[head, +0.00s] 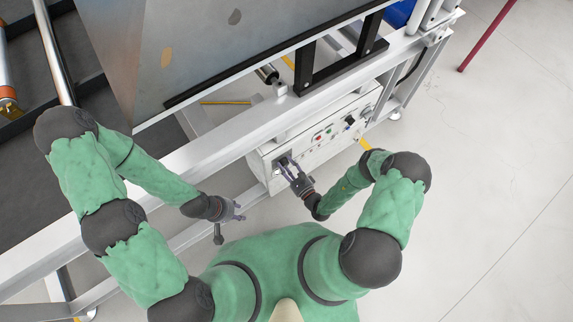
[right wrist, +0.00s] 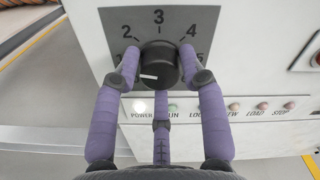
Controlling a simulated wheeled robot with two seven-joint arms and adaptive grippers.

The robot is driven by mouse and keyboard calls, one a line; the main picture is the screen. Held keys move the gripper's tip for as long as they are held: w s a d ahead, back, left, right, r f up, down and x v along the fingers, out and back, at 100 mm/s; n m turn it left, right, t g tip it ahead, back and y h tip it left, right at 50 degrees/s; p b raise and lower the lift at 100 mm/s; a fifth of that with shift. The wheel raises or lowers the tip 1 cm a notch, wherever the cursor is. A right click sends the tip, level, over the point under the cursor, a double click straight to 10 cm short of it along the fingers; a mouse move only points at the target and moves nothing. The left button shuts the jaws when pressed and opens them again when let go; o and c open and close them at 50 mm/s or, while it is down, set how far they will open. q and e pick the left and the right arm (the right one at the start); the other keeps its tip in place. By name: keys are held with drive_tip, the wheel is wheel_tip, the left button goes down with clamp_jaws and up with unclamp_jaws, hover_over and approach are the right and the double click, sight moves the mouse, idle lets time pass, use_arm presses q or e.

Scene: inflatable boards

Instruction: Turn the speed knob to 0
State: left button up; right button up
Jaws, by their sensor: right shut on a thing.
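The speed knob (right wrist: 163,60) is black and round, on a grey dial plate (right wrist: 176,17) with the numbers 2, 3 and 4 readable. A 5 is partly covered at the right. The knob's white mark points left, toward the left finger; any number there is hidden. My right gripper (right wrist: 158,75) is shut on the knob, with purple fingers at both sides and one below. In the head view my right gripper (head: 285,165) reaches the left end of the control box (head: 318,142). My left gripper (head: 238,211) is empty and looks open, left of the box.
Small buttons and lamps (right wrist: 232,107) sit below and right of the dial. A large white machine frame (head: 215,147) with a tilted grey panel (head: 215,45) stands behind.

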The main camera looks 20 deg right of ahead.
drive_tip(key=n+p, duration=0.2)
drive_tip(key=n, duration=0.4)
drive_tip(key=shift+w+d+n, duration=0.1)
drive_tip(key=shift+d+n, duration=0.05)
drive_tip(key=shift+n, duration=0.15)
drive_tip(key=n+p, duration=0.1)
drive_tip(key=n, duration=0.4)
drive_tip(key=shift+d, duration=0.1)
drive_tip(key=shift+w, duration=0.1)
drive_tip(key=o, duration=1.1)
drive_tip(key=shift+o, duration=0.2)
drive_tip(key=v, duration=1.2)
drive_tip(key=shift+r, duration=0.1)
